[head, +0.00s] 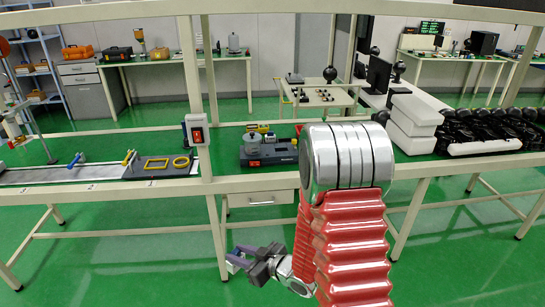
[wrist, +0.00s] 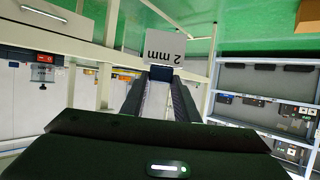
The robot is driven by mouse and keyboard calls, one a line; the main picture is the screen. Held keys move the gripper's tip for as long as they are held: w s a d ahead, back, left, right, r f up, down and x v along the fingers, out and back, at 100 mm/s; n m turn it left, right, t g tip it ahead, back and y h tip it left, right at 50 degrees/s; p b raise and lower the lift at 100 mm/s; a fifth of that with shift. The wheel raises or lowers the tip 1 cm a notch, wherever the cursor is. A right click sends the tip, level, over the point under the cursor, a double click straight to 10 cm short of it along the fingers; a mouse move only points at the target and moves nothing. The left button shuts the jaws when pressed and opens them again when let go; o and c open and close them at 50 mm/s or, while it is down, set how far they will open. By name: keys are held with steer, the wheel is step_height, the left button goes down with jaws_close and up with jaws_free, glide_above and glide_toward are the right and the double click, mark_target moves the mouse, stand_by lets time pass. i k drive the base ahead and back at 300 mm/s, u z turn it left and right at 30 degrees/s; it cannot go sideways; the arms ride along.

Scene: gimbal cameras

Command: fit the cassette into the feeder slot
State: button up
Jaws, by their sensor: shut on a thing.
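My gripper (head: 250,264) is low in the head view, in front of the bench and below its top. It is shut on a small purple-blue piece (head: 236,262), which I take to be the cassette. In the wrist view the two dark fingers (wrist: 161,76) run away from me to a small dark-blue part. A white plate (wrist: 153,50) with upside-down "2 mm" shows just beyond the tips; I cannot tell whether it belongs to the held piece. A dark machine (head: 268,151) with a grey cylinder and red switch stands on the bench. No feeder slot can be made out.
The bench (head: 300,180) has an upright post with a red switch box (head: 196,130). To the left lie a dark tray (head: 146,172) with yellow shapes and a track with clamps. White boxes (head: 416,115) and black parts stand right. Green floor is open below.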

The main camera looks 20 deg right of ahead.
mark_target(282, 154)
steer(key=i, duration=1)
